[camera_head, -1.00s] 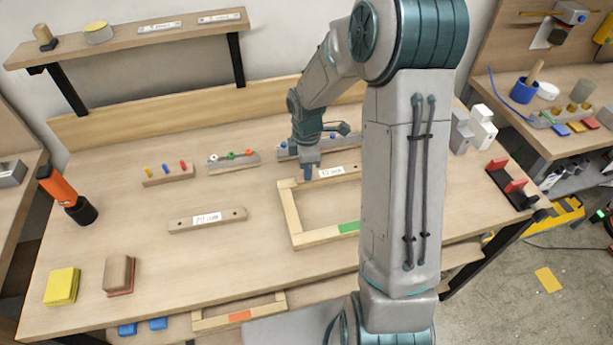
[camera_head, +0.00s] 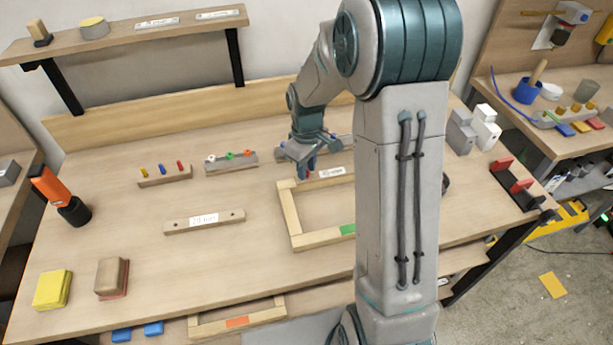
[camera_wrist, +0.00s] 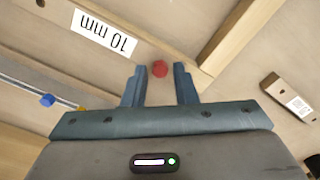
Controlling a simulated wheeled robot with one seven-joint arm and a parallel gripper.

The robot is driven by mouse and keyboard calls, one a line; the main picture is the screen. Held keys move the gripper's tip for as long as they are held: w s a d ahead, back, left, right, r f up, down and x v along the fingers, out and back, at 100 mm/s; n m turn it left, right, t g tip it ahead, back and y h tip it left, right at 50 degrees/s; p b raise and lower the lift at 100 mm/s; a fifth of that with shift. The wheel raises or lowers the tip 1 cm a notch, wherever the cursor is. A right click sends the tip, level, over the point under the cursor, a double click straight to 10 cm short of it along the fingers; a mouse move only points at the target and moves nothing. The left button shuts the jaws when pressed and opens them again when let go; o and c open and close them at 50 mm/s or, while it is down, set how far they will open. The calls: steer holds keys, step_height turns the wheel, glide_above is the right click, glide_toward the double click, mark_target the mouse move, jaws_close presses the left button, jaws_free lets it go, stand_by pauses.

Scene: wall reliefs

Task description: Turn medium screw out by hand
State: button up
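A red screw head (camera_wrist: 159,68) shows in the wrist view between the two fingers of my gripper (camera_wrist: 158,85). The fingers stand apart, with a visible gap on each side of the head. It sits at a wooden strip with a "10 mm" label (camera_wrist: 92,37). In the head view my gripper (camera_head: 305,171) is low over the strip at the back of a wooden frame (camera_head: 290,215), left of the labelled part (camera_head: 331,172). The screw's shaft is hidden.
A block with yellow, blue and red pegs (camera_head: 165,178) and a grey rail with coloured pieces (camera_head: 231,163) stand to the left. A blue piece (camera_wrist: 47,100) shows beside the gripper in the wrist view. A labelled bar (camera_head: 204,221) lies in front; the table around it is clear.

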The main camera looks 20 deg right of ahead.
steer(key=m+b, duration=0.1)
steer(key=m, duration=1)
steer(key=shift+c, duration=0.3)
jaws_close()
steer(key=n, duration=0.5)
steer(key=shift+b, duration=0.3)
steer(key=shift+n, duration=0.3)
